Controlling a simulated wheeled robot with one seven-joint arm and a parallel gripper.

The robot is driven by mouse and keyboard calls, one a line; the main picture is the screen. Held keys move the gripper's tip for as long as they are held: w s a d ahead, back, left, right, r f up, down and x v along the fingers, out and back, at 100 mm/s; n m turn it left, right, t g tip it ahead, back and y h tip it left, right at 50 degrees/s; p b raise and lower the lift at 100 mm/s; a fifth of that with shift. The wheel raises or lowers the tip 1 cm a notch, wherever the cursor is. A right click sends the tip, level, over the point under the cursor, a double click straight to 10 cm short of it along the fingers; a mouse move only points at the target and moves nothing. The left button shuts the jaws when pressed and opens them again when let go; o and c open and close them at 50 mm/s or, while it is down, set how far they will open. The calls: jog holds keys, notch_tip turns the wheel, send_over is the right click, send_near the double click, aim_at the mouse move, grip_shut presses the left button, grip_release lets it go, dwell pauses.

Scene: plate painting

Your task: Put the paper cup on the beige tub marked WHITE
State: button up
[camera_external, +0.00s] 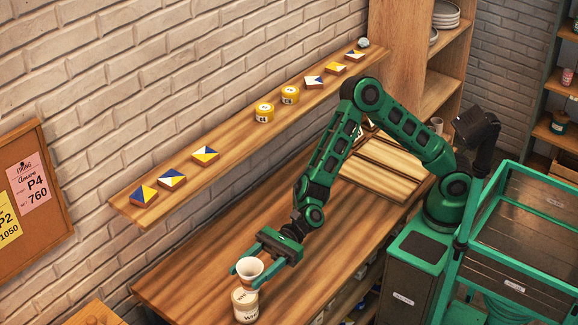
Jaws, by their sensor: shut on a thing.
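The beige tub marked WHITE (246,312) stands on the counter directly below the cup in the picture.
A wall shelf (230,143) above the counter holds several painted tiles and two yellow tubs (264,112). Wooden boards or a crate (385,165) lie at the counter's far end. The counter (215,255) is clear between them and the tub. A green cart (520,240) stands at the right.

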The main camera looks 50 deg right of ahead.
jog(key=shift+w+d+f, duration=0.1)
jog(key=shift+w+f, duration=0.5)
jog(key=shift+f, duration=0.4)
jog(key=shift+w+d+f, duration=0.1)
jog(key=shift+w+f, duration=0.45)
jog(key=shift+f, duration=0.5)
jog(key=shift+w+f, duration=0.6)
jog(key=shift+f, duration=0.4)
jog(key=o, duration=1)
jog(key=shift+f, duration=0.1)
jog(key=d, duration=1.2)
